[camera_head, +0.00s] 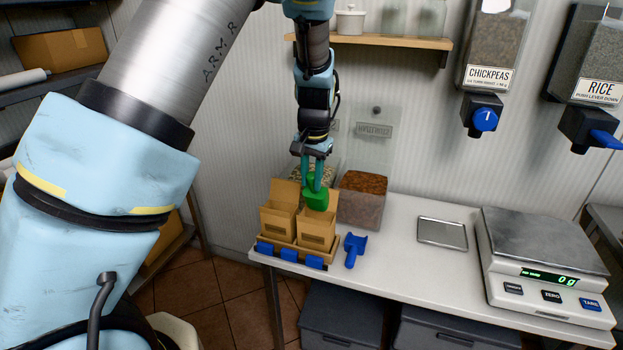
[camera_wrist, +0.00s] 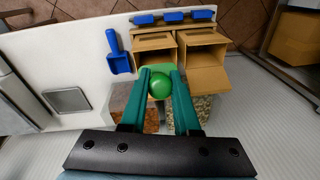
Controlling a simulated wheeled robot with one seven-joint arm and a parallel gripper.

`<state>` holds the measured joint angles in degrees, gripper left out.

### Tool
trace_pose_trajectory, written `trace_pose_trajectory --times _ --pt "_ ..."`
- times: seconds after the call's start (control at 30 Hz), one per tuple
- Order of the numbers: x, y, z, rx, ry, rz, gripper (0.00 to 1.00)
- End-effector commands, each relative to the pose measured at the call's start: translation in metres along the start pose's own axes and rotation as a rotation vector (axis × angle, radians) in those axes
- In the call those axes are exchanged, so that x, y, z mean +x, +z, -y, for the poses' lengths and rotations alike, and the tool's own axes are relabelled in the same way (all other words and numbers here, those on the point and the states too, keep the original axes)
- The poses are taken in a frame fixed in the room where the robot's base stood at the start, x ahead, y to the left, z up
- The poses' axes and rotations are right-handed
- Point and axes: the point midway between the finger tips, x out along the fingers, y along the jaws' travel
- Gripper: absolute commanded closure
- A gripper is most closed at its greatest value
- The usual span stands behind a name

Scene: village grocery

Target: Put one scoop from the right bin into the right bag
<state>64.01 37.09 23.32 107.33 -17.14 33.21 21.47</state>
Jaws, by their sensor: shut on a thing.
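My gripper (camera_head: 316,176) is shut on a green scoop (camera_head: 316,198), held over the open top of the right bag (camera_head: 316,236). The scoop shows between the teal fingers in the wrist view (camera_wrist: 160,86). Whether it holds anything cannot be told. The right bag is an open brown carton, at left of the pair in the wrist view (camera_wrist: 154,42). The left bag (camera_head: 277,222) stands beside it. The right bin (camera_head: 361,207) is clear with reddish-brown contents, behind and right of the bags. It is partly hidden by the fingers in the wrist view (camera_wrist: 121,95).
A second bin with pale mixed contents (camera_wrist: 202,106) stands behind the left bag. A blue scoop (camera_head: 355,249) lies right of the bags. A metal plate (camera_head: 441,233) and a scale (camera_head: 543,255) reading 0 are farther right. Dispensers (camera_head: 490,76) and a shelf (camera_head: 384,41) are on the wall.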

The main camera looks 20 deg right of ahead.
Motion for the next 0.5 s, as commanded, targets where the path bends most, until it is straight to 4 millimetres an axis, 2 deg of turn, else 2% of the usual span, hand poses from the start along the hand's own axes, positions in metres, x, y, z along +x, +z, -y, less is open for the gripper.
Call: trace_pose_trajectory --times 0.17,0.5 --pt "0.004 0.003 -0.001 -0.002 -0.004 -0.025 1.0" --pt "0.013 0.033 -0.008 -0.02 -0.046 -0.264 1.0"
